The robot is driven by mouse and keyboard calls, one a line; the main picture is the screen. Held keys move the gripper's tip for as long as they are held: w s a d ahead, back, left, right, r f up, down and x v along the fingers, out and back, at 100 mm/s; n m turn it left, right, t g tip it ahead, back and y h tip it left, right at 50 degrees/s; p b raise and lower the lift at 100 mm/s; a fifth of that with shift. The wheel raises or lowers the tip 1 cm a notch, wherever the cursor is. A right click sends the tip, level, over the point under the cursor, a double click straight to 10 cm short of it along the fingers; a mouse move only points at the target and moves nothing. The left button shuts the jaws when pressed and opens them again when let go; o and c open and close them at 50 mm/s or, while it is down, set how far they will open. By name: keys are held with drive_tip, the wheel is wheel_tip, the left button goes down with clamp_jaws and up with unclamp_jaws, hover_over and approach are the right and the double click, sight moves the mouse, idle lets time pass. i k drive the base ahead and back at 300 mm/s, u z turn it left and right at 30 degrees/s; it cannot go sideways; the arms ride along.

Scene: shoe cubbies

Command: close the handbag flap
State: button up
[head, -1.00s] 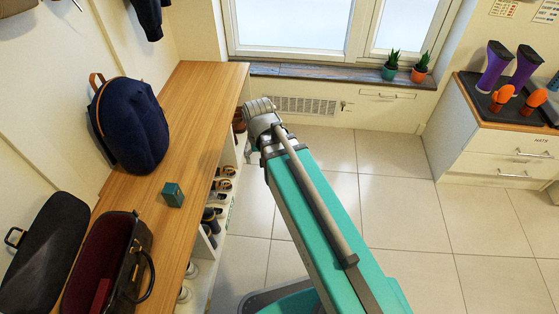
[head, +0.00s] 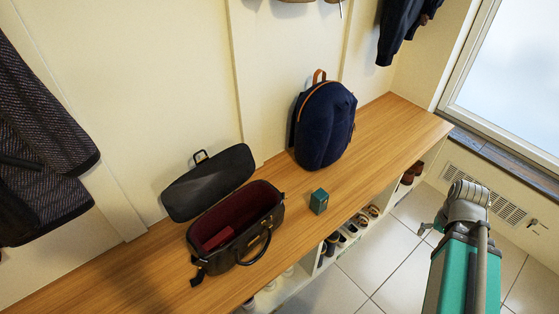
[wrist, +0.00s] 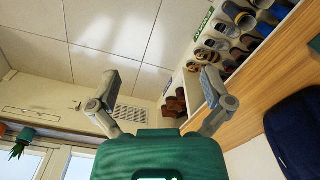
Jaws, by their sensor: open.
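The black handbag (head: 262,247) stands on the wooden bench in the head view, with its dark red lining and a small red item (head: 217,238) inside showing. Its flap (head: 208,182) is open and tilted back towards the wall, with a small handle at its far edge. My gripper (wrist: 156,82) is open and empty in the wrist view, with its two fingers spread wide above the floor. In the head view my gripper (head: 424,232) is partly hidden behind my arm, to the right of the bench and well apart from the handbag.
A small dark green box (head: 319,201) stands on the bench (head: 393,128) right of the handbag. A navy backpack (head: 325,125) stands farther along. Shoes (head: 349,230) fill cubbies below. Jackets (head: 38,150) hang at left. The tiled floor (head: 385,262) between bench and arm is clear.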

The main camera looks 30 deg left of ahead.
sight(213, 179)
drive_tip(key=u, duration=1.95)
